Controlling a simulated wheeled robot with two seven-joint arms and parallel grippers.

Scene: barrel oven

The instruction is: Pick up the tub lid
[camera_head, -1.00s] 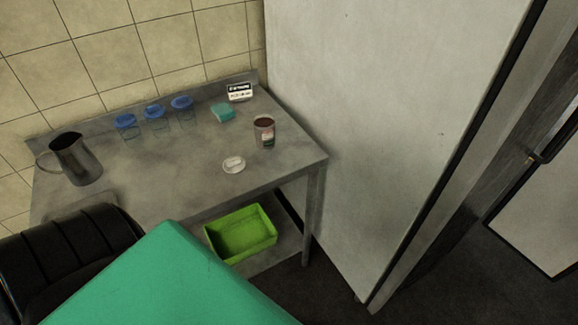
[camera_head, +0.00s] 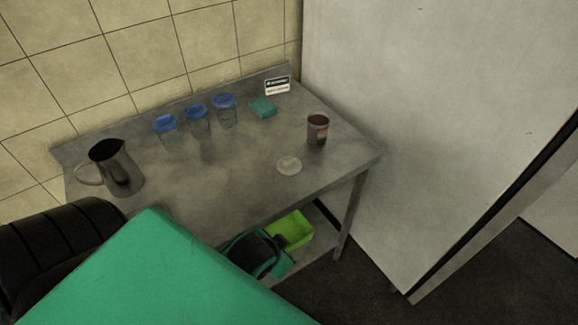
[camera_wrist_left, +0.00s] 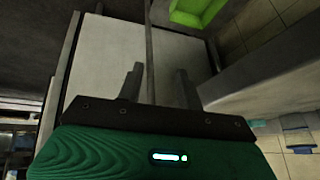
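The tub lid, a small pale round disc (camera_head: 289,166), lies flat near the front edge of the steel table. A small tub (camera_head: 318,130) with a dark reddish top stands behind it to the right. A black and green part of my arm shows below the table's front edge, apart from the lid. In the left wrist view my left gripper (camera_wrist_left: 160,72) has its two dark fingers spread, with nothing seen held between them. The lid is not recognisable in that view. My right gripper is not in view.
The steel table (camera_head: 225,170) also holds a metal jug (camera_head: 117,170), several blue-lidded jars (camera_head: 198,122), a teal block (camera_head: 263,107) and a small sign (camera_head: 277,86). A green bin (camera_head: 292,229) sits on the lower shelf. A tall pale cabinet (camera_head: 430,120) stands to the right.

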